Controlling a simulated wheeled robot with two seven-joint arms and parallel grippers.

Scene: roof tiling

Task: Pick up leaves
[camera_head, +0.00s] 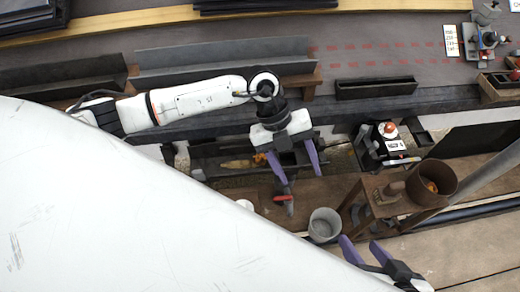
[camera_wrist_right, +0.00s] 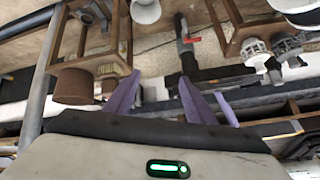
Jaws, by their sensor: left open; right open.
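A yellow-brown leaf-like piece (camera_head: 235,163) lies in a dark trough (camera_head: 205,160) in the head view, left of my left gripper. A small orange piece (camera_head: 260,157) is right beside that gripper; I cannot tell whether it is a leaf. My left gripper (camera_head: 295,165) is open over the trough's right part, its purple fingers apart with no leaf seen between them. My right gripper (camera_head: 365,248) is open and empty at the bottom, right of the large white surface. It also shows open in the right wrist view (camera_wrist_right: 160,80).
A grey bucket (camera_head: 324,225) stands between the grippers. A red-handled tool or valve (camera_head: 284,198) lies below my left gripper. A black device with a red knob (camera_head: 388,130) stands right of it.

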